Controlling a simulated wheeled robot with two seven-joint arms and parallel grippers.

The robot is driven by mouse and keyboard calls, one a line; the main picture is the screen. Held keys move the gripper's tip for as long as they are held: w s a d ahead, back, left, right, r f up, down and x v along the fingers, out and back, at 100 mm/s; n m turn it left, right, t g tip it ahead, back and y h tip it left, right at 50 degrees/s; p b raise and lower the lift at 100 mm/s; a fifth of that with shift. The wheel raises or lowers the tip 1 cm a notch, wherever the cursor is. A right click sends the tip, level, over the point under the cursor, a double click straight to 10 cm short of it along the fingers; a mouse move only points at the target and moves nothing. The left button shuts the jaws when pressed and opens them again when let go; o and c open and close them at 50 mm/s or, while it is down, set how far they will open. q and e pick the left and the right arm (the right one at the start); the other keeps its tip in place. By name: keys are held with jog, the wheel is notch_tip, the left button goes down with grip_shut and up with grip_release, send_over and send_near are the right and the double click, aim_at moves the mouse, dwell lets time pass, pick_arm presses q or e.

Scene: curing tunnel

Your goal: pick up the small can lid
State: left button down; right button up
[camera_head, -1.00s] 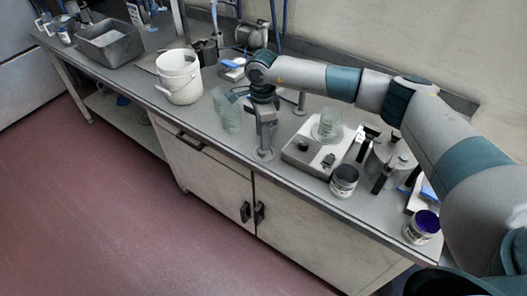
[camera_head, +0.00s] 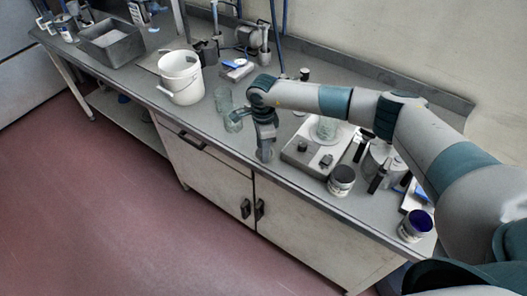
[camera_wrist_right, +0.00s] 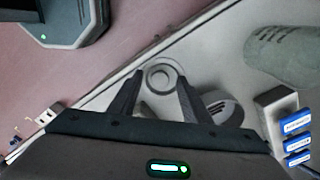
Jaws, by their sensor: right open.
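The small can lid (camera_wrist_right: 161,74) is a pale grey disc with a raised ring, lying flat near the front edge of the bench. In the right wrist view it lies between and slightly beyond my fingertips. My right gripper (camera_wrist_right: 160,77) is open, with one dark finger on each side of the lid and nothing held. In the head view the right gripper (camera_head: 266,150) points down at the bench front and largely hides the lid. My left gripper is not in view.
A glass vessel (camera_head: 225,99) stands behind-left of the gripper, and a white bucket (camera_head: 181,82) further left. A balance-like device (camera_head: 306,160) stands close to the right. Dark-topped jars (camera_head: 341,181) stand along the front right. Bare bench (camera_head: 205,117) lies left of the gripper.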

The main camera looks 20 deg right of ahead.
dwell(0.3)
grip_shut()
jog(key=shift+r+b, duration=0.75)
jog(key=shift+r, duration=0.05)
notch_tip(320, 180, up, 2)
jog(key=shift+d+r+b, duration=0.1)
jog(key=shift+r+b, duration=0.05)
jog(key=shift+b, duration=0.7)
jog(key=s+d+r+b, duration=0.4)
jog(key=s+d+r, duration=0.3)
jog(key=d, duration=0.2)
jog(key=shift+b, duration=0.4)
